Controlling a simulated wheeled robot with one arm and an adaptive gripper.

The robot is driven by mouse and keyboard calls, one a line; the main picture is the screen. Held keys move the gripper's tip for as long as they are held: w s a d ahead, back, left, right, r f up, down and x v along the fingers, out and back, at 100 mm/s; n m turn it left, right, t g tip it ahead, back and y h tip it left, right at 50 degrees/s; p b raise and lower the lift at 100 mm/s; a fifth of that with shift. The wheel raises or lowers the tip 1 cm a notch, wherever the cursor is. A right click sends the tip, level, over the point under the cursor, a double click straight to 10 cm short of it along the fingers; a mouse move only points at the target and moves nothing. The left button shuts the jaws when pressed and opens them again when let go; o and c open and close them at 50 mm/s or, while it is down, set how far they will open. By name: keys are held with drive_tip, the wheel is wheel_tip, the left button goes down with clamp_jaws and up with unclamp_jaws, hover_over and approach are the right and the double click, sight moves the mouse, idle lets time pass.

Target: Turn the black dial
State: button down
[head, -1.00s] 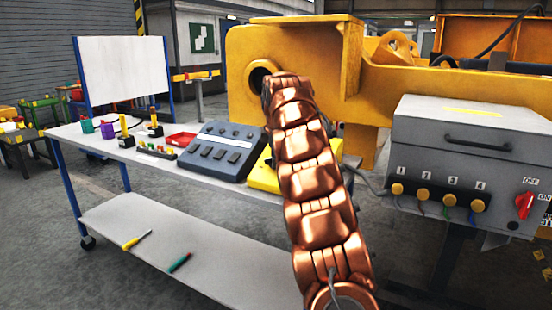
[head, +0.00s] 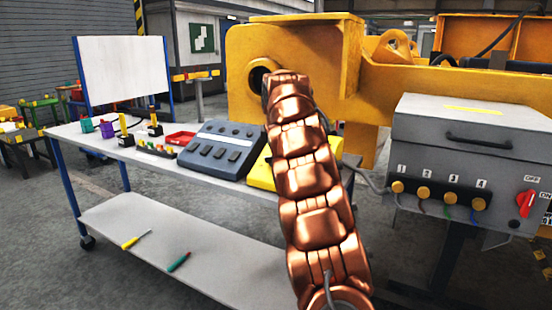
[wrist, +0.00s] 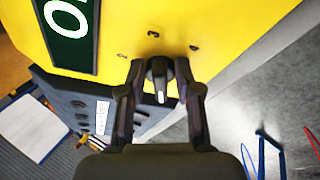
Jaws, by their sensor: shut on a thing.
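The black dial (wrist: 160,88) shows in the wrist view, with a white mark on it. It sits on the face of a yellow box (wrist: 195,22) with small numbers around it. My gripper (wrist: 160,92) has one finger on each side of the dial and is shut on it. In the head view the yellow box (head: 260,176) is mostly hidden behind my copper-coloured arm, and the dial and my gripper are hidden there.
A grey-blue console (head: 221,150) with dark buttons stands left of the yellow box on the table (head: 85,133). A grey cabinet (head: 470,150) with yellow knobs and a red switch (head: 526,203) stands at right. A large yellow casting (head: 295,50) is behind.

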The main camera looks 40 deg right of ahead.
drive_tip(key=shift+a+f+m+b, duration=0.25)
drive_tip(key=shift+m+b, duration=0.25)
drive_tip(key=shift+m, duration=0.5)
drive_tip(key=m, duration=0.1)
drive_tip(key=m+h, duration=0.1)
drive_tip(key=m, duration=0.1)
drive_tip(key=shift+s+a+m+t, duration=0.15)
drive_tip(key=shift+m+t, duration=0.15)
drive_tip(key=shift+t, duration=0.1)
drive_tip(key=m, duration=0.2)
drive_tip(key=m+h, duration=0.1)
drive_tip(key=m, duration=0.2)
drive_tip(key=shift+a+f+h, duration=0.15)
drive_tip(key=shift+h, duration=0.15)
drive_tip(key=c, duration=1.2)
unclamp_jaws()
drive_tip(key=shift+o, duration=0.2)
